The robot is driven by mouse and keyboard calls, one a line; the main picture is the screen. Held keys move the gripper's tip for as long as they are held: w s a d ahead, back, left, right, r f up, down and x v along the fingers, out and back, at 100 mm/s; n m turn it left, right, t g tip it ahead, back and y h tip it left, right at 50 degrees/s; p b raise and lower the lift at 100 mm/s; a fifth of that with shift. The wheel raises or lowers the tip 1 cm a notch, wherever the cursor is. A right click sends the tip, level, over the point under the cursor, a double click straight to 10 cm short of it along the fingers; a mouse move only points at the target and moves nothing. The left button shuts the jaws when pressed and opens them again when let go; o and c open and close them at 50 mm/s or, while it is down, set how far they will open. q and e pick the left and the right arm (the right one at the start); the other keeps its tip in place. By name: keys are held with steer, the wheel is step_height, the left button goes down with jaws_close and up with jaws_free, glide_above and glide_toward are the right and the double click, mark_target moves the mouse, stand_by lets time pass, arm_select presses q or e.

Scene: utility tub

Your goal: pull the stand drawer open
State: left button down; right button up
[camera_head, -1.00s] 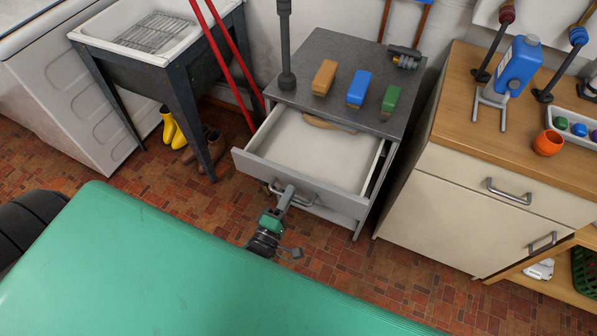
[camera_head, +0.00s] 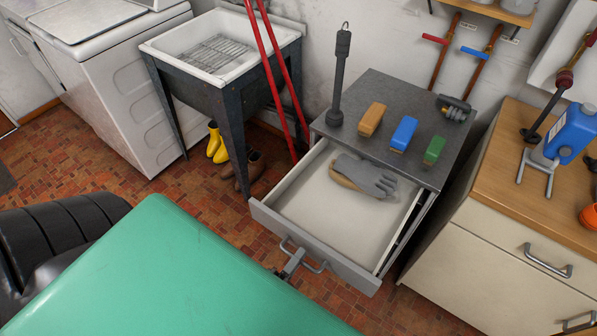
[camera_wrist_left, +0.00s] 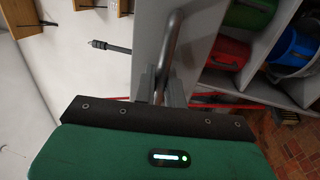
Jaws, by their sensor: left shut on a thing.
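The stand drawer (camera_head: 330,258) is pulled well out of the grey stand (camera_head: 357,100), with a grey and tan pair of work gloves (camera_head: 366,177) toward its back. In the left wrist view the fingers (camera_wrist_left: 163,85) close around the bar handle (camera_wrist_left: 174,45) in front of the drawer face. My right gripper is not in view.
Brushes in orange (camera_head: 372,119), blue (camera_head: 403,133) and green (camera_head: 434,150) and a dark plunger-like tool (camera_head: 341,75) are on the stand top. A utility tub (camera_head: 215,60) is left; a wooden-topped cabinet (camera_head: 490,250) is close right.

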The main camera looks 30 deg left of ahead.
arm_select(q)
steer(key=c, duration=1.6)
jaws_free()
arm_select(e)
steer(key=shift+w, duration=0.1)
arm_select(q)
steer(key=shift+o, duration=0.2)
